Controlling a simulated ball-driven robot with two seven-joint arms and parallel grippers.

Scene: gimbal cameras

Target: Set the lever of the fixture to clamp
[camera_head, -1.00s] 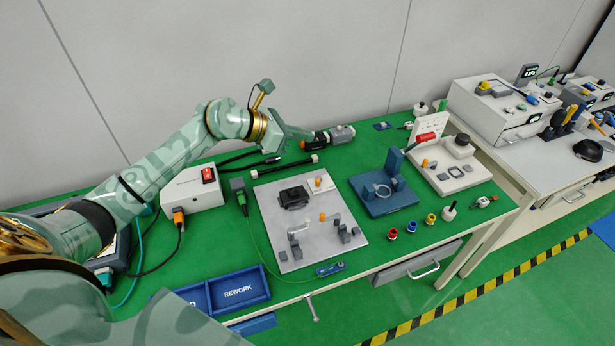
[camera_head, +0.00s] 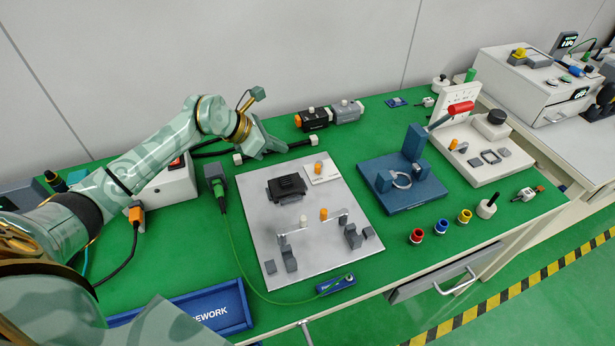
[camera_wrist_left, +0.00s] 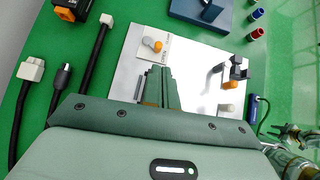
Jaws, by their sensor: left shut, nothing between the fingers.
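The blue fixture (camera_head: 402,196) stands on the green bench right of the grey plate, with an upright block and a light ring on its base. Its lever, with a red handle (camera_head: 460,108), slants up and right from the block's top. In the left wrist view only part of the blue fixture (camera_wrist_left: 203,12) shows, at the top edge; the lever is out of that view. My left gripper (camera_head: 272,149) is at the plate's back left edge, well left of the fixture. Its fingers (camera_wrist_left: 158,88) are shut and empty in the wrist view.
The grey plate (camera_head: 330,248) carries a black block (camera_head: 287,188) and small posts. A white panel unit (camera_head: 484,160) stands close behind and right of the lever. A blue REWORK tray (camera_head: 190,310) is front left.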

